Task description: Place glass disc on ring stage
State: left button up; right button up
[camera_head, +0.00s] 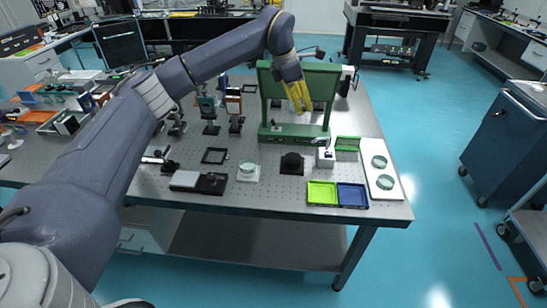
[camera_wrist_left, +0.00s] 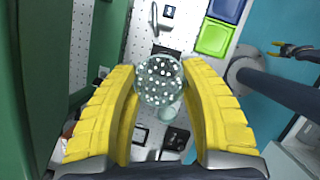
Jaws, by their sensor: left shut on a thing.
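My left gripper (camera_head: 299,97) is shut on a glass disc (camera_wrist_left: 160,80), held between its yellow fingers; the disc looks clear, with white speckles. In the head view the gripper is high in front of the green frame, and the fingers hide the disc. A white base with a pale green round top (camera_head: 248,171), which looks like the ring stage, stands on the table below and to the left of the gripper. It shows partly behind the disc in the left wrist view (camera_wrist_left: 167,109). What looks like my right gripper (camera_wrist_left: 288,50) is small at the right; its jaw state is unclear.
The green frame (camera_head: 268,85) stands close beside the left gripper. A white plate (camera_head: 383,198) at right bears two round discs. Optical mounts crowd the left.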

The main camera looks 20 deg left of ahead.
aim_at(295, 157)
pick_arm(q)
jog(key=shift+s+a+f, duration=0.2)
jog(key=shift+f, duration=0.05)
notch_tip(295, 157, down, 20)
jog(key=shift+a+r, duration=0.15)
jog(key=shift+r, duration=0.05)
dwell(0.4)
jog(key=shift+f, duration=0.1)
jog(key=o, duration=1.3)
jog(key=shift+s+f, duration=0.1)
jog(key=v, duration=1.2)
jog(key=shift+r, duration=0.2)
